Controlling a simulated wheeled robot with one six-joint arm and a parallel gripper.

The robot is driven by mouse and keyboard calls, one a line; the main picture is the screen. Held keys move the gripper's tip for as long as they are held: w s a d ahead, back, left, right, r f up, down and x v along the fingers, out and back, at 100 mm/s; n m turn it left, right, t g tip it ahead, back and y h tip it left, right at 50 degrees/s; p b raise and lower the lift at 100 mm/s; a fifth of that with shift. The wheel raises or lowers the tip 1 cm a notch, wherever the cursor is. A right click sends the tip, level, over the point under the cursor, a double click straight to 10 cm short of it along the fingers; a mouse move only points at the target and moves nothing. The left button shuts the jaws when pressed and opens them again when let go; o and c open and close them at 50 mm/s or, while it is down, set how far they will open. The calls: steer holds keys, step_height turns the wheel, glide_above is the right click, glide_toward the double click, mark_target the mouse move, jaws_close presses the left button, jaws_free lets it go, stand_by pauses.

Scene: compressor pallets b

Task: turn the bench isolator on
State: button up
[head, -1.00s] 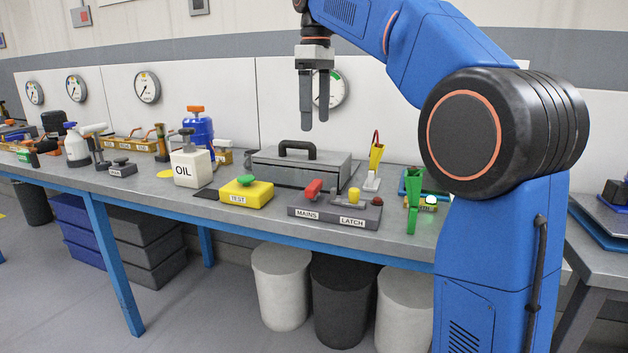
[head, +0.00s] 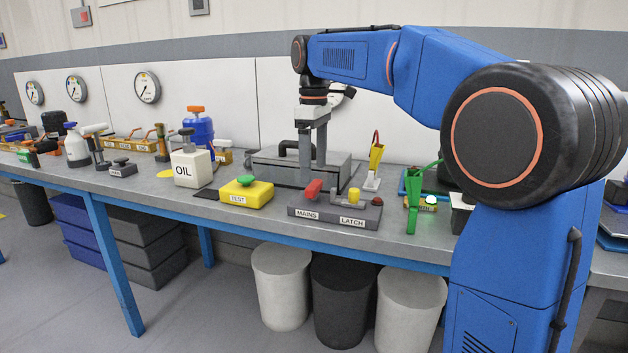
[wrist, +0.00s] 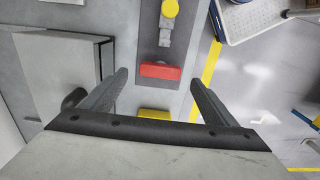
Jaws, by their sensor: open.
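The isolator is a grey box (head: 333,214) on the bench, labelled MAINS and LATCH. It carries a red handle (head: 313,190), a yellow knob (head: 354,195) on a grey latch piece, and a dark red lamp (head: 377,201) that looks unlit. My gripper (head: 312,174) is open and points down, just above and behind the red handle in the head view. In the wrist view the red handle (wrist: 160,70) shows between the spread fingertips (wrist: 158,77). Nothing is held. I cannot tell the exact height gap to the handle.
A grey lidded case (head: 270,168) with a dark handle stands behind the isolator. A yellow TEST box (head: 246,194) with a green knob is left of it. Bins stand below the bench.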

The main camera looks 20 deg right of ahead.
mark_target(314, 184)
steer(key=shift+f, duration=2.3)
steer(key=c, duration=1.1)
